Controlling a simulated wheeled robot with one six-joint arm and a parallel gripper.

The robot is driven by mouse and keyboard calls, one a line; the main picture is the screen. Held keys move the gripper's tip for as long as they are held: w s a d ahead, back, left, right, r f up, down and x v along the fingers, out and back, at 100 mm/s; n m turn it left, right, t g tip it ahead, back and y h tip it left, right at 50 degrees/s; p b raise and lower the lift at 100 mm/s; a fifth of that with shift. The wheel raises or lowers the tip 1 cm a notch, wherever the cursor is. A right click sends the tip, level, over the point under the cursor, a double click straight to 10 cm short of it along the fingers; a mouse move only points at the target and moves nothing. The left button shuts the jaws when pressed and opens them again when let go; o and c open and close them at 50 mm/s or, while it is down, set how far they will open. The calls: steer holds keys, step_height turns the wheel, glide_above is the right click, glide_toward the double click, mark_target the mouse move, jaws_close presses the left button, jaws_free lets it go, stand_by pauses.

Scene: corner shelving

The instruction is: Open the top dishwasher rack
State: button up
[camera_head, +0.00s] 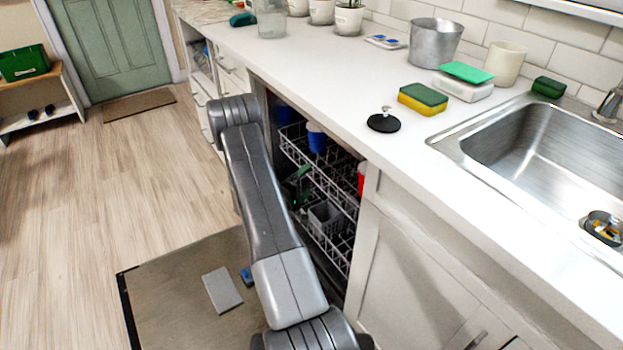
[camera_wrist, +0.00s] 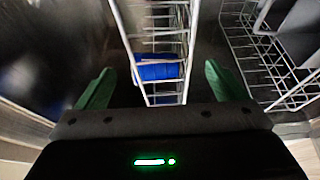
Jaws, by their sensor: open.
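The top rack (camera_head: 318,183) is a white wire rack inside the open dishwasher, holding a blue cup (camera_head: 316,139) and a red item (camera_head: 361,177). In the head view my gripper (camera_head: 299,186) is at the rack's front side, partly hidden by my arm. In the wrist view my gripper (camera_wrist: 159,70) is open, with one green finger on each side of the white wire rack (camera_wrist: 117,25). The blue cup (camera_wrist: 158,72) shows behind the wires between the fingers. I cannot tell whether either finger touches the rack.
The lower rack (camera_head: 343,262) holds a grey basket (camera_head: 325,217); a lower wire rack also shows at right in the wrist view (camera_wrist: 262,62). The white counter (camera_head: 300,60) overhangs the dishwasher.

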mark_target(314, 174)
steer(key=shift+x, duration=1.75)
